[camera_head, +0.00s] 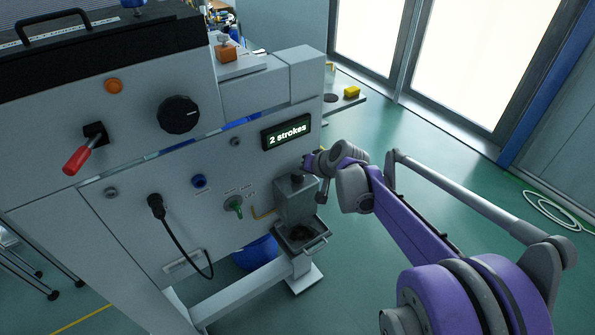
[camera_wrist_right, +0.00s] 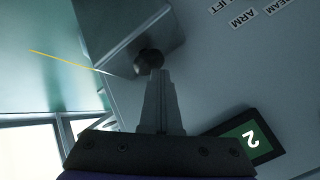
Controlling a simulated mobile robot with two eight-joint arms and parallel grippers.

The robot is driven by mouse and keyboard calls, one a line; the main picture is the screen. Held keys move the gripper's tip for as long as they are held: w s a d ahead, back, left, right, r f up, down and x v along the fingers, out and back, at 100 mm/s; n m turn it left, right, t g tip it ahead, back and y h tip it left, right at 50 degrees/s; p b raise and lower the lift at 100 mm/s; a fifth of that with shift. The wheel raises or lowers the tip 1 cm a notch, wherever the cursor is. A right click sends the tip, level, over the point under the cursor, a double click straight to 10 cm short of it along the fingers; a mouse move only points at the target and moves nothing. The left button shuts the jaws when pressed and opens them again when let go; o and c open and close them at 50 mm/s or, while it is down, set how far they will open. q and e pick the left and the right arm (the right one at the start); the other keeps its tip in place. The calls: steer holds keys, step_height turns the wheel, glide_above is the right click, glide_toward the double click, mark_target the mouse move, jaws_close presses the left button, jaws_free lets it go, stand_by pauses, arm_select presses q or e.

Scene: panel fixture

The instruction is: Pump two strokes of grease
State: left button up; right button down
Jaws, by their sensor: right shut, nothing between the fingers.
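The grease pump is a grey box (camera_head: 295,205) on the front of the panel, with a dark round knob (camera_head: 297,179) on top. A small display (camera_head: 287,132) above it reads "2 strokes"; part of it shows in the right wrist view (camera_wrist_right: 250,140). My right gripper (camera_head: 308,163) is just above the pump, beside the display. In the right wrist view my gripper's fingers (camera_wrist_right: 157,78) are together and empty, with their tips at the dark knob (camera_wrist_right: 148,62). I cannot tell whether they touch it. My left gripper is not in view.
A small tray (camera_head: 318,243) with dark contents sits below the pump. A red-handled lever (camera_head: 77,160), a black dial (camera_head: 178,114), a green switch (camera_head: 235,205) and a plugged black cable (camera_head: 180,229) are on the panel to the left. Open floor lies to the right.

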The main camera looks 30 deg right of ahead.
mark_target(300, 178)
stand_by(0.4)
steer(key=shift+r+p, duration=1.35)
steer(key=shift+r, duration=0.2)
steer(key=shift+r+p, duration=0.35)
steer(key=shift+r, duration=0.15)
step_height(300, 178, up, 4)
steer(key=p, duration=0.3)
